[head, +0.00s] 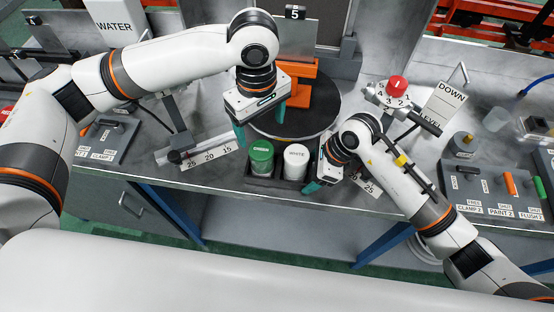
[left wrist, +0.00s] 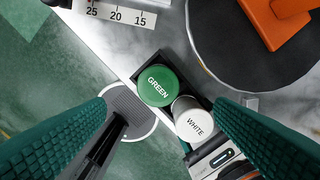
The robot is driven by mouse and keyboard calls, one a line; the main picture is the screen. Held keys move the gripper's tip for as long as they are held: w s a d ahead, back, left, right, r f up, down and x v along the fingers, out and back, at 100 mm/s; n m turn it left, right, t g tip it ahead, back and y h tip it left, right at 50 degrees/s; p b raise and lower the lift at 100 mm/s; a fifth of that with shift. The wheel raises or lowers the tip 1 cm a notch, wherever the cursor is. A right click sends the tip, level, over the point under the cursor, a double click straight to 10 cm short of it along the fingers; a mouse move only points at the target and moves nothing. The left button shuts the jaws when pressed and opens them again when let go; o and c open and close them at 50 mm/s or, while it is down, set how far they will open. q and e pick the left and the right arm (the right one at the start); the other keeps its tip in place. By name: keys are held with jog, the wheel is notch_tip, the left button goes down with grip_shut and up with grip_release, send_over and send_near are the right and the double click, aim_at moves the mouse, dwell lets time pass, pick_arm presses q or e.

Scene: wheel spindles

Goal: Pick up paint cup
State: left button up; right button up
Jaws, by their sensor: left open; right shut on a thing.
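The green-lidded paint cup (head: 261,155) stands in a dark holder (head: 262,182) at the bench's front edge. The white-lidded paint cup (head: 296,161) is beside it on the right. My left gripper (head: 260,124) is open and empty, above and behind the green cup. In the left wrist view the green cup (left wrist: 157,86) and white cup (left wrist: 193,119) lie between my spread fingers, well apart from them. My right gripper (head: 316,170) is shut at the white cup's right side. Its grasp is partly hidden.
A round dark turntable (head: 295,124) with an orange bracket (head: 303,84) is behind the cups. A ruler (head: 212,152) lies left. A red knob (head: 397,86) and control panel (head: 490,190) are at right.

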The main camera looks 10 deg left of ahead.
aim_at(261, 149)
pick_arm(q)
jog(key=shift+a+f+m, duration=0.1)
jog(key=shift+f+m, duration=0.1)
jog(key=shift+m, duration=0.1)
notch_tip(261, 149, down, 12)
jog(key=shift+a+r, duration=0.1)
jog(key=c, duration=1.1)
jog(key=shift+c, duration=0.8)
notch_tip(261, 149, up, 10)
jog(key=shift+r, duration=0.1)
pick_arm(e)
jog(key=o, duration=1.1)
jog(key=shift+r, duration=0.1)
